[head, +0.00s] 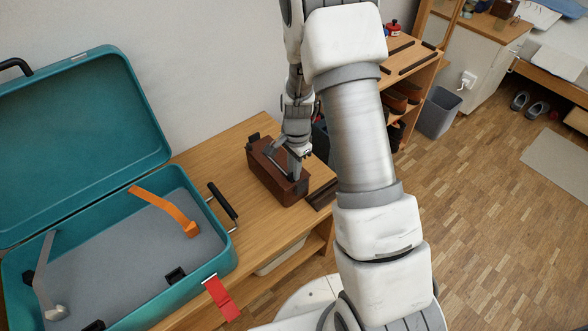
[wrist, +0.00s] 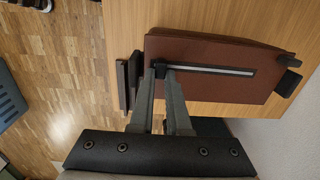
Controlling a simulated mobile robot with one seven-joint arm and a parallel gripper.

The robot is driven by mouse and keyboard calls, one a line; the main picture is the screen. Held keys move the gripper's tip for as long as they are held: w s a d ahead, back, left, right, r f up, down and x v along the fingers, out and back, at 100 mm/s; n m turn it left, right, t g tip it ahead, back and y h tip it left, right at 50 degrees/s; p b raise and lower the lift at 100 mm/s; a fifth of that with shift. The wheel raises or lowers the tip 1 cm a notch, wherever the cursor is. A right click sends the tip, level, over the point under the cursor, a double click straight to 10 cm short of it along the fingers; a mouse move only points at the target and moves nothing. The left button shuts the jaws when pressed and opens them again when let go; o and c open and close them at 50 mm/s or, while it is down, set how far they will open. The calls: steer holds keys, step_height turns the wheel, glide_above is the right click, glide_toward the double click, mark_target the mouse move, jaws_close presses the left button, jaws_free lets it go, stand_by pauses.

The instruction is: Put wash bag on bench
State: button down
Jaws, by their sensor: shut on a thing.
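The wash bag (head: 270,175) is a boxy dark brown bag with a grey strip along its top. It is upright at the wooden bench (head: 225,150), on or just above the top; I cannot tell whether it bears fully on it. My gripper (head: 296,172) points down over the bag's near right end. In the wrist view the fingers (wrist: 163,70) are close together at the left end of the strip on the wash bag (wrist: 215,55), shut on the bag. The exact grip spot is partly hidden by the fingers.
An open teal suitcase (head: 205,275) with orange and grey straps takes up the left. Dark slats (head: 322,196) lie beside the bag near the bench's right edge. A shelf with shoes (head: 402,92) and a grey bin (head: 438,113) stand beyond. Bare bench top lies between suitcase and bag.

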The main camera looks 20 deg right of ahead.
steer(key=c, duration=0.9)
jaws_free()
steer(key=s+a+r+n+t+p, duration=0.1)
steer(key=s+r+n+p, duration=0.2)
steer(key=r, duration=1.1)
steer(key=s+a+r+n+t+p, duration=0.1)
steer(key=s+r+n+t, duration=0.3)
steer(key=r, duration=1.1)
steer(key=shift+s+d+r+n+t, duration=0.1)
steer(key=shift+s+r+n, duration=1.05)
steer(key=shift+s, duration=1.3)
steer(key=shift+s+a+r+n+t, duration=0.1)
steer(key=shift+s+r+n, duration=1.05)
steer(key=shift+s, duration=1.3)
steer(key=shift+s+d+r+n+t, duration=0.1)
steer(key=shift+s+r+n, duration=1.05)
steer(key=shift+s, duration=1.3)
steer(key=shift+r+p, duration=0.25)
steer(key=shift+p, duration=0.05)
step_height(320, 180, up, 19)
steer(key=p, duration=1.9)
